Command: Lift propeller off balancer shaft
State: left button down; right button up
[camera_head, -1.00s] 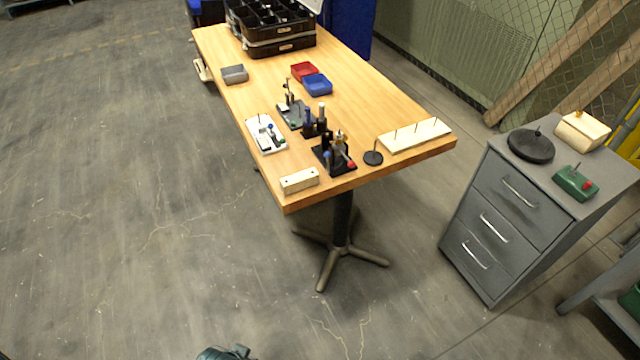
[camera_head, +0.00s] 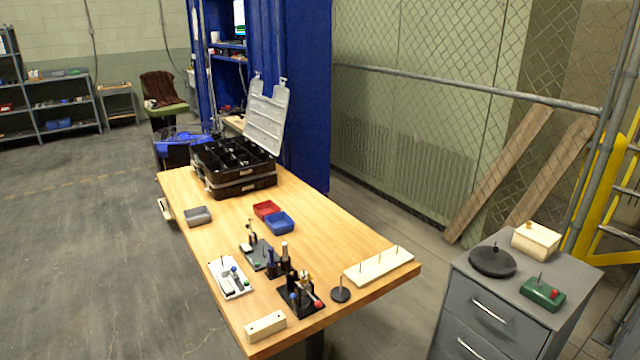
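I cannot make out a propeller for certain at this size. A small black round base with a thin upright pin (camera_head: 341,295) stands at the near right of the wooden table (camera_head: 330,225). A larger dark disc with a short pin (camera_head: 492,261) lies on the grey drawer cabinet (camera_head: 520,285). A black stand with upright parts and a red-tipped piece (camera_head: 301,300) is near the table's front edge. Which of these is the balancer shaft, I cannot tell. Neither of my grippers is in view.
A pale board with several pins (camera_head: 379,266), a pale block (camera_head: 265,326), a white tray (camera_head: 230,279) and red (camera_head: 266,209) and blue (camera_head: 279,223) bins are on the table. An open black case (camera_head: 235,165) stands at its far end. The floor left of the table is clear.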

aim_at(304, 279)
jog(key=j+z, duration=0.15)
jog(key=z, duration=0.25)
jog(key=i+j+z, duration=0.1)
jog(key=z, duration=0.25)
jog(key=j+z, duration=0.25)
jog(key=z, duration=0.15)
jog(key=j+z, duration=0.2)
jog(key=j, duration=0.4)
jog(key=k+j+z, duration=0.2)
jog(key=j, duration=0.35)
jog(key=j+z, duration=0.2)
jog(key=j, duration=0.4)
jog(key=k+j, duration=0.1)
jog(key=j, duration=0.25)
jog(key=k+j, duration=0.1)
jog(key=j, duration=0.25)
